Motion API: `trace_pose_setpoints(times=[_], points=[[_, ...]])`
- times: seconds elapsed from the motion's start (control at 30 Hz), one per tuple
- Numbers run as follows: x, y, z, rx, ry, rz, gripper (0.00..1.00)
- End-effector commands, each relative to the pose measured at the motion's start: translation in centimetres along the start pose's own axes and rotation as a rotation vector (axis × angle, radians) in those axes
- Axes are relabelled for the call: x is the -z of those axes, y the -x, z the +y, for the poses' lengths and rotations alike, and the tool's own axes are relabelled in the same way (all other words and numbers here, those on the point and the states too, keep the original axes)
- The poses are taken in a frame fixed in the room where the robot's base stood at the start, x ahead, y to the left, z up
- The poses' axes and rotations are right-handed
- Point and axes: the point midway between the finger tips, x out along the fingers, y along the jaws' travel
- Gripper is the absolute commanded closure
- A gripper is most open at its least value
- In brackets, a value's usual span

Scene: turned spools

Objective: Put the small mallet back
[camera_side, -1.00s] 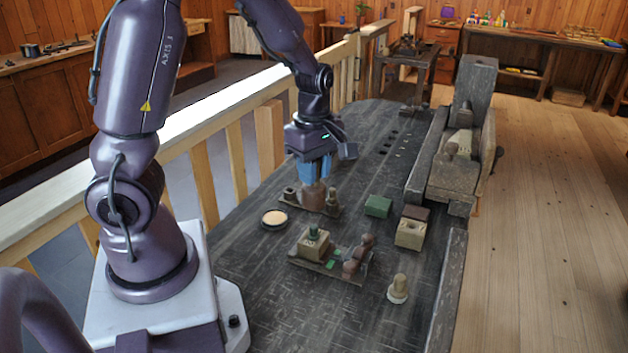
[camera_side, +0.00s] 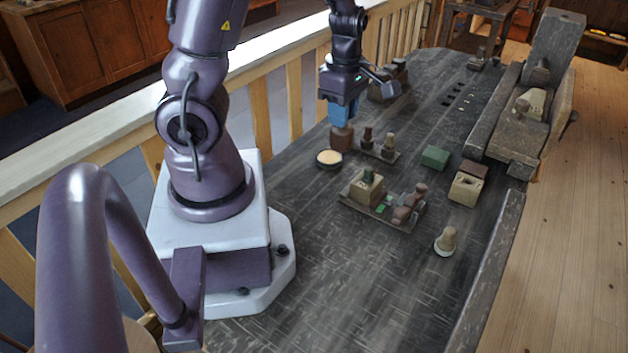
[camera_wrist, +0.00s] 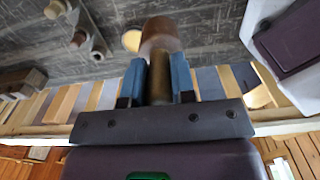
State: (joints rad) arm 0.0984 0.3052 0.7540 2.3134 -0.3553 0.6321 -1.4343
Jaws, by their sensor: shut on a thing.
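My gripper (camera_side: 343,112), with blue fingers, points down and is shut on the small mallet. The mallet's brown head (camera_side: 341,138) hangs below the fingers, just left of a small dark rack (camera_side: 385,156) with two turned pieces standing on it. In the wrist view, the mallet's handle (camera_wrist: 159,78) lies between the blue fingers (camera_wrist: 158,80) and its rounded brown head (camera_wrist: 160,35) is beyond them. I cannot tell whether the head touches the table. The upper handle is hidden in the side view.
A round dish with a pale top (camera_side: 329,158) is close in front of the mallet. A tray (camera_side: 405,225) with a block and turned pieces, a green block (camera_side: 435,157), a pale holed block (camera_side: 464,189) and a pale spool (camera_side: 446,241) stand rightward. The front table is clear.

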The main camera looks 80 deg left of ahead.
Motion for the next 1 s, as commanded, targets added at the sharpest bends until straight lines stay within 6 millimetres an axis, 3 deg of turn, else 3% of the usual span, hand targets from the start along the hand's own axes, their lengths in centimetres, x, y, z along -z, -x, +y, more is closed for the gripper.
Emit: trace_pose_setpoints(times=[0.1, 0.2, 0.4, 0.57, 1.0], points=[[3.4, -1.5, -1.4, 0.004, 0.366, 0.004, 1.00], [5.3, -2.3, -2.3, 0.002, 0.655, 0.005, 1.00], [7.0, -3.1, -3.4, -0.001, 1.044, 0.004, 1.00], [7.0, -3.3, -3.2, -0.002, 1.153, 0.004, 1.00], [7.0, -7.5, -3.1, -0.003, 1.169, 0.003, 1.00]])
